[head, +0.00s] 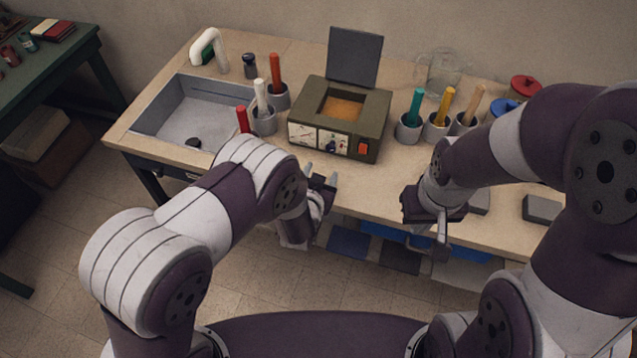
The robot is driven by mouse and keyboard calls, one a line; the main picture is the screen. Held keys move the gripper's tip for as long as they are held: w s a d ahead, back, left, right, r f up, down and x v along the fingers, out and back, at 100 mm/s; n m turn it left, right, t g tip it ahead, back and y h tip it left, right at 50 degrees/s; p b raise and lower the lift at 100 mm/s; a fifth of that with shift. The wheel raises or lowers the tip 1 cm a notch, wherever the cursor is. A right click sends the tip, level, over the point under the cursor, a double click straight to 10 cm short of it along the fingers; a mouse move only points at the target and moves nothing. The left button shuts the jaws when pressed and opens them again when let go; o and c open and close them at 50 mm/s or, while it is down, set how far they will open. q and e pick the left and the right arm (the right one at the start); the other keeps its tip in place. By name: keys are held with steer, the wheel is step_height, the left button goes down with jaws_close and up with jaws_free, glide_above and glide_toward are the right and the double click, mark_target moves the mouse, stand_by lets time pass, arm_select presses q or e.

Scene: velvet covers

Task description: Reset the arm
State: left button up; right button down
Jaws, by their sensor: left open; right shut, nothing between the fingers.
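My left gripper (320,180) is open and empty in the head view. It hangs at the table's front edge, below and in front of the olive device with its raised lid. My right gripper (440,245) is shut with nothing in it, its fingers pointing down in front of the table's edge, right of the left gripper. The two grippers are apart, and neither touches an object that I can see. Both arms are bent at the elbow in front of the table.
The wooden table (375,192) holds a grey sink (165,128) at left, the olive device (375,115) in the middle, and grey cups (408,130) with coloured handles. Red and blue lids (524,84) stand at right, partly behind my arm. A green table (60,60) is far left.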

arm_select(q)
steer(key=shift+w+f, duration=0.15)
steer(key=shift+w, duration=0.1)
steer(key=shift+s, duration=0.15)
steer(key=s+a+f+g+y, duration=0.1)
steer(key=s+a+f+g, duration=0.1)
steer(key=s+f+g, duration=0.5)
steer(key=s+a+r+n+g+y, duration=0.1)
steer(key=s+a+r+n+g, duration=0.1)
steer(key=s+a+r, duration=0.4)
steer(key=s+a+r+n+g+y, duration=0.1)
steer(key=s+a+r+n+g, duration=0.1)
steer(key=s+a+r, duration=0.5)
steer(key=a+r+n, duration=0.1)
steer(key=a+r, duration=0.3)
steer(key=r, duration=0.4)
steer(key=shift+a+g, duration=0.15)
steer(key=shift+g, duration=0.25)
steer(key=shift+s+r, duration=0.15)
steer(key=shift+s, duration=0.05)
